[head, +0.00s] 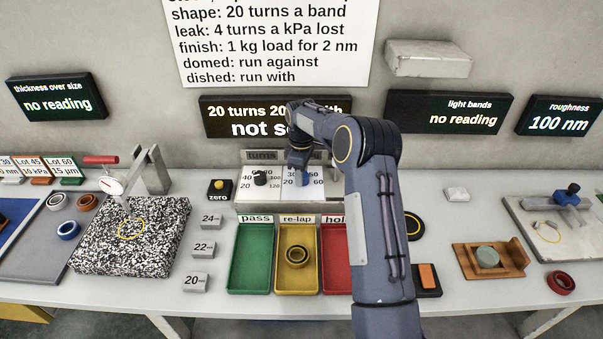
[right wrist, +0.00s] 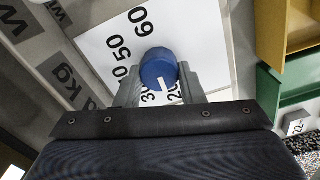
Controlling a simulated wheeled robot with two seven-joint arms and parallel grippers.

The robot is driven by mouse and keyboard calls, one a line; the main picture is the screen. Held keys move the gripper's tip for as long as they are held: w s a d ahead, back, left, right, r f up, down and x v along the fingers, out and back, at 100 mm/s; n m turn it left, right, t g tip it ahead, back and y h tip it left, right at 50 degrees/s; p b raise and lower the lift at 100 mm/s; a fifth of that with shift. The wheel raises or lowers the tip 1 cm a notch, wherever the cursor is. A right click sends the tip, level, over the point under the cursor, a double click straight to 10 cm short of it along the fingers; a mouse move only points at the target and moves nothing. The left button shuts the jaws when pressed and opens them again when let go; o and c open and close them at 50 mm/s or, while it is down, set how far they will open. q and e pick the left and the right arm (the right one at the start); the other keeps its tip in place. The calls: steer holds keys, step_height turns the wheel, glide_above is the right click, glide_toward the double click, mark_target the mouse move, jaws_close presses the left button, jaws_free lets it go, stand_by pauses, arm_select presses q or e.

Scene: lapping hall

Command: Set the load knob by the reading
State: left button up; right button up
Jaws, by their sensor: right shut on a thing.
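The blue load knob (head: 302,179) is on the white dial panel (head: 318,193) at the back of the bench. My right gripper (head: 299,166) reaches down over it. In the right wrist view, the gripper's fingers (right wrist: 158,88) are shut on the blue knob (right wrist: 158,66), one on each side. The knob's white mark points between 20 and 30 on the scale; 50 and 60 also show. The roughness display (head: 560,117) reads 100 nm. The wall sheet (head: 270,40) says finish: 1 kg load for 2 nm. My left gripper is out of view.
A black turns knob (head: 260,178) stands left of the blue one. Green (head: 234,285), yellow (head: 281,285) and red trays sit in front; a dark ring (head: 297,255) lies in the yellow one. My right arm covers part of the middle display (head: 225,115).

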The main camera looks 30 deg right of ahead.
steer(key=m, duration=0.6)
steer(key=shift+d, duration=0.1)
steer(key=m, duration=0.3)
steer(key=shift+d+m+p, duration=0.1)
steer(key=shift+m+p, duration=0.2)
steer(key=shift+m, duration=0.1)
steer(key=m, duration=0.3)
steer(key=shift+m, duration=0.3)
steer(key=m, duration=0.6)
steer(key=shift+d+p, duration=0.15)
steer(key=shift+p, duration=0.15)
steer(key=m, duration=0.6)
steer(key=shift+s+m, duration=0.1)
steer(key=shift+m, duration=0.3)
steer(key=shift+d, duration=0.1)
steer(key=o, duration=1)
